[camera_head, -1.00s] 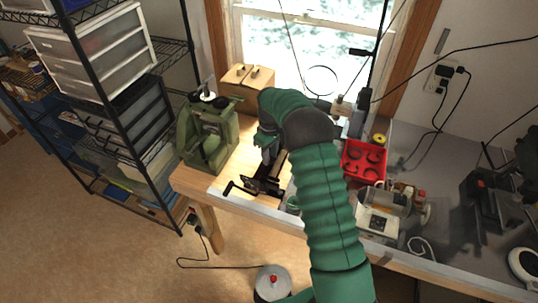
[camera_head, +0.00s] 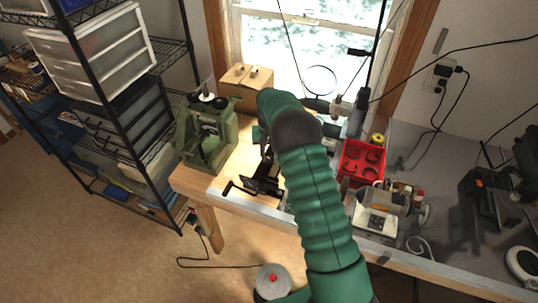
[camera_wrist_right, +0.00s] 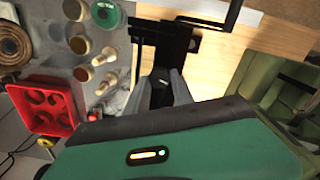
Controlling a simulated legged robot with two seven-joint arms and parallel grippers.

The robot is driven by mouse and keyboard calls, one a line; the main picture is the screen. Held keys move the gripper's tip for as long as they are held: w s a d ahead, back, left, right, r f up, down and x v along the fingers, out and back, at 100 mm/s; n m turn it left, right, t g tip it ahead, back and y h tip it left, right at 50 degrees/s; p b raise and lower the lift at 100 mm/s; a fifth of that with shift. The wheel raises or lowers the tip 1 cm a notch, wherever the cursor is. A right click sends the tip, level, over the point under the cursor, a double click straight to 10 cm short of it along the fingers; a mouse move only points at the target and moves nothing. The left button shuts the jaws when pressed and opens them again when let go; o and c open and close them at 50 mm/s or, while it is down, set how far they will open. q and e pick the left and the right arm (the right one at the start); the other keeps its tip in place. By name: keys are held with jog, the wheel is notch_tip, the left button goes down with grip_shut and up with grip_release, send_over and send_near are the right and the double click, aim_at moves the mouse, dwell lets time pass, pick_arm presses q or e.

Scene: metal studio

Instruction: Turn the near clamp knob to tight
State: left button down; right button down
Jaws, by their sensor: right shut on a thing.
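A black clamp or vise (camera_head: 262,184) with a bar handle sits at the front left of the wooden bench top, and it also shows in the right wrist view (camera_wrist_right: 175,40). In the right wrist view my right gripper (camera_wrist_right: 161,84) is shut on a dark knob (camera_wrist_right: 160,78), with one grey finger on each side of it. The knob's marking is too small to read. In the head view my green right arm hides most of the gripper and the knob. My left gripper is in neither view now.
A red tray (camera_head: 363,163) and a small grinder-like machine (camera_head: 384,212) stand to the right. Several small knobs or posts lie beside the clamp in the wrist view.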

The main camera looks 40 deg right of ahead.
aim_at(269, 158)
jog(key=shift+s+a+f+m, duration=0.15)
jog(key=shift+s+f+m, duration=0.15)
jog(key=shift+m, duration=0.2)
jog(key=c, duration=1.1)
grip_release()
jog(key=shift+w+r, duration=0.1)
jog(key=shift+w, duration=0.05)
jog(key=shift+r, duration=0.1)
jog(key=shift+w+r, duration=0.1)
jog(key=shift+r, duration=0.1)
notch_tip(269, 158, up, 16)
jog(key=b, duration=0.2)
jog(key=shift+r, duration=0.15)
